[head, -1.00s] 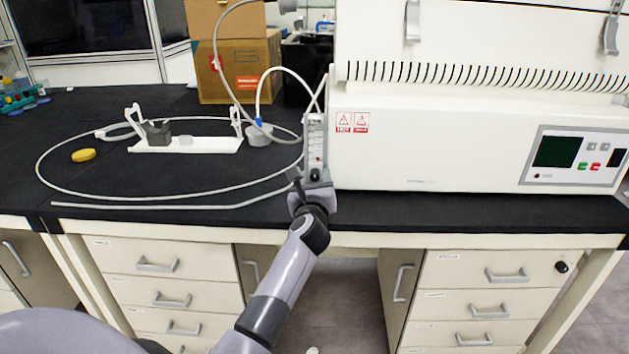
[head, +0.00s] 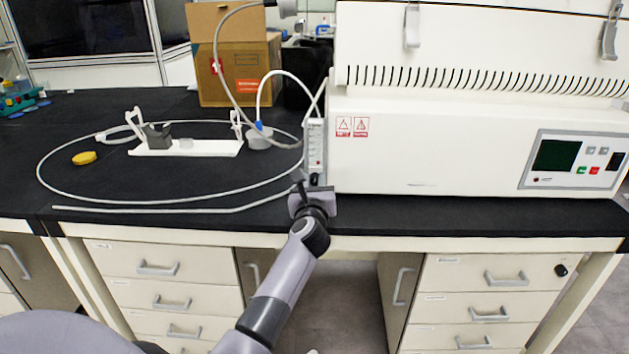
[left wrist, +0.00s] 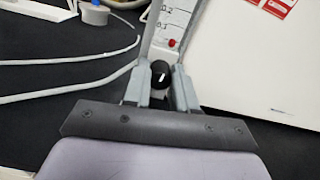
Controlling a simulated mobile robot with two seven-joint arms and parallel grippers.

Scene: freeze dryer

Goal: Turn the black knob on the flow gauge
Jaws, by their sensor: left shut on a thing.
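The flow gauge (head: 316,146) is a slim upright panel with a clear scale at the left end of the white freeze dryer. Its black knob (left wrist: 160,73) shows in the left wrist view with a white mark on its face. My left gripper (head: 312,185) is at the foot of the gauge in the head view. In the left wrist view my left gripper (left wrist: 160,80) has its two fingers on either side of the knob, shut on it. In the head view the gripper mostly hides the knob. My right gripper is not in view.
The white freeze dryer (head: 430,160) stands directly right of the gauge. A white tube (head: 130,210) loops over the black bench (head: 210,180).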

